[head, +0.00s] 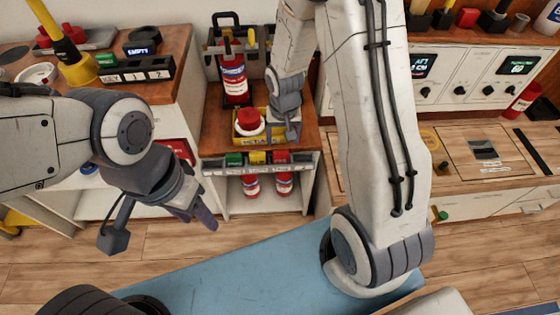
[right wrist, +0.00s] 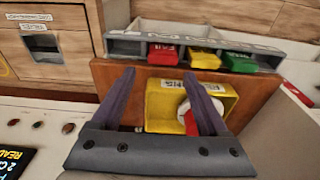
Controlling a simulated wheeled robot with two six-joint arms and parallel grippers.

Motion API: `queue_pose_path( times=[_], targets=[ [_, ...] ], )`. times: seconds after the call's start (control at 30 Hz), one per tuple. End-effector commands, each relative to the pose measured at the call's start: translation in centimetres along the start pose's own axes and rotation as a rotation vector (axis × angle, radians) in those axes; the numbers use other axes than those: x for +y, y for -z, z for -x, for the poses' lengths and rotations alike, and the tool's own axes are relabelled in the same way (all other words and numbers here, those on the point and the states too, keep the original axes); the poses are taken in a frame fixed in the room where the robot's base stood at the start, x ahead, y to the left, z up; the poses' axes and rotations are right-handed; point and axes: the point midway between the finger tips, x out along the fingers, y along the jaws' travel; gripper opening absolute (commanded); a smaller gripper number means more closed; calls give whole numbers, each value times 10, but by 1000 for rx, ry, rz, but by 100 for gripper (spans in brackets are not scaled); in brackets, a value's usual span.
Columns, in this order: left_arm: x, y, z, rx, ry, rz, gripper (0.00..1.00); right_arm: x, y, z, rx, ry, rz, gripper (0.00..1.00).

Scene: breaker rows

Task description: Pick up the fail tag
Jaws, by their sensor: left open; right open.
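The fail tag is the red block in a grey rack (head: 213,167) at the front edge of a wooden counter. It shows in the head view (head: 281,157) and, with its lettering upside down, in the right wrist view (right wrist: 167,54). A yellow tag (head: 257,158) and a green tag (head: 234,159) sit beside it. My right gripper (right wrist: 163,88) is open and empty above the counter, its fingers pointing toward the rack, apart from the tag. In the head view its fingertips are partly hidden. My left gripper (head: 204,216) is empty, over the floor left of the counter.
A yellow bin (head: 240,135) holding a red and white object (head: 250,119) stands behind the rack, close to my right gripper. A red extinguisher (head: 234,78) stands further back. Small red cans (head: 250,187) sit on the shelf below. Floor in front is clear.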

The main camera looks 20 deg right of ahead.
Motion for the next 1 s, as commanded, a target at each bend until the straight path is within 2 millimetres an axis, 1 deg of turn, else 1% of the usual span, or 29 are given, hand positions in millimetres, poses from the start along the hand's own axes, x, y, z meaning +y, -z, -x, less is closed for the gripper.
queue_pose_path(
  times=[0.03,0.1,0.27,0.33,0.5,0.6,0.7,0.9,0.93,0.97,1.0],
  targets=[
    [0,0,-3,0,0,0,50,0,-1,-10,-3,-1,1,78],
    [0,0,-5,0,0,0,50,-1,-1,-19,-2,0,3,78],
    [0,0,-7,0,0,0,50,-3,0,-30,0,1,6,78],
    [-1,0,-9,0,0,0,50,-4,-1,-37,-3,0,6,78],
    [-1,-1,-18,0,0,0,50,-6,-2,-64,-4,0,8,78],
    [-2,-1,-22,0,0,0,50,-6,-1,-76,-1,0,7,78],
    [-2,-1,-22,0,0,0,50,-6,-1,-80,-1,0,6,78],
    [-2,-1,-22,0,0,0,50,-6,-1,-79,0,1,6,78],
    [-2,-1,-22,0,0,0,50,-6,-1,-79,0,1,6,70],
    [-2,-1,-22,0,0,0,50,-6,-1,-79,0,1,6,58],
    [-2,-1,-22,0,0,0,50,-6,-1,-79,0,1,6,43]
  ],
)
